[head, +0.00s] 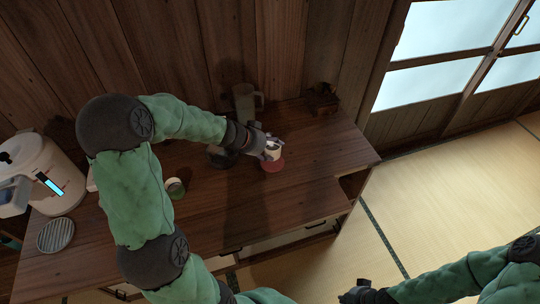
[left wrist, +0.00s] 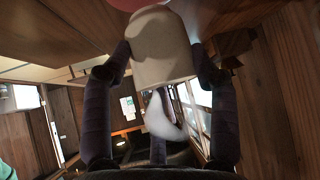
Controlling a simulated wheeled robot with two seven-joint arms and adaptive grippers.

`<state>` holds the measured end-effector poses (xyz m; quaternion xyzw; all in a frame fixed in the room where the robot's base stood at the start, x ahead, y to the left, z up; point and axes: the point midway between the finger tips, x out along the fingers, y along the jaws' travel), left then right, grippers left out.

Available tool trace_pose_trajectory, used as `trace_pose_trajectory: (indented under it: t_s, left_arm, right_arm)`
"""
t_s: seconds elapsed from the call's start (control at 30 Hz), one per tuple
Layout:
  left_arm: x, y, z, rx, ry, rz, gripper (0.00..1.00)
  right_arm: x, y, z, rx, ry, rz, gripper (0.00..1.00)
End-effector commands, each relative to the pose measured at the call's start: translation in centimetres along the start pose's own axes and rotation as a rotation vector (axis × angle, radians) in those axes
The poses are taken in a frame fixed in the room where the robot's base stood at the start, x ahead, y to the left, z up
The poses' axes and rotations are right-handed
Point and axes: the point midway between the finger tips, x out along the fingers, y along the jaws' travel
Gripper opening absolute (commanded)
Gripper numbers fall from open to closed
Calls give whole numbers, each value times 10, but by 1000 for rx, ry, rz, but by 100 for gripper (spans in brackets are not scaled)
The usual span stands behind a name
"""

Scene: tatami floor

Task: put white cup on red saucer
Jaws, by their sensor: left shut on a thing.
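The white cup (head: 273,149) is between the fingers of my left gripper (head: 268,147), which is shut on it. The red saucer (head: 274,166) lies on the wooden table right by the cup's lower end, partly covered by it. In the left wrist view the pale cup (left wrist: 163,48) fills the gap between the two dark fingers (left wrist: 163,70). A bit of the red saucer (left wrist: 128,4) shows at the top edge, by the cup's end. I cannot tell whether they touch. My right gripper (head: 366,292) is low in the head view, away from the table; its fingers are unclear.
A green-and-white round container (head: 175,188) stands left on the table (head: 300,205). A white appliance (head: 45,175) and a ribbed disc (head: 55,235) are far left. The table right of the saucer is clear.

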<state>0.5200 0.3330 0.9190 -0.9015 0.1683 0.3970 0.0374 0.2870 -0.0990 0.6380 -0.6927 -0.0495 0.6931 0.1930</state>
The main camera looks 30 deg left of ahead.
Motion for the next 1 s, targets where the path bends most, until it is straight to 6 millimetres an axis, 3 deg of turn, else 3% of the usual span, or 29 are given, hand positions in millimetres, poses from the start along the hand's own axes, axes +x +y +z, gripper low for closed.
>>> trace_pose_trajectory:
  t_s: [0.37, 0.83, 0.87, 0.93, 1.0]
  left_arm:
    - [29, -6, 23, 1, 0, 0, 22]
    - [30, -6, 25, -1, 0, 0, 22]
    - [30, -6, 25, 0, 0, 0, 65]
    - [30, -6, 25, 0, 0, 0, 83]
    - [30, -6, 25, 0, -1, 0, 83]
  right_arm:
    - [38, 14, -1, 0, 0, 0, 0]
    - [38, 14, -1, 0, 0, 0, 0]
    - [38, 14, -1, 0, 0, 0, 0]
    - [38, 14, -1, 0, 0, 0, 0]
    - [38, 14, -1, 0, 0, 0, 0]
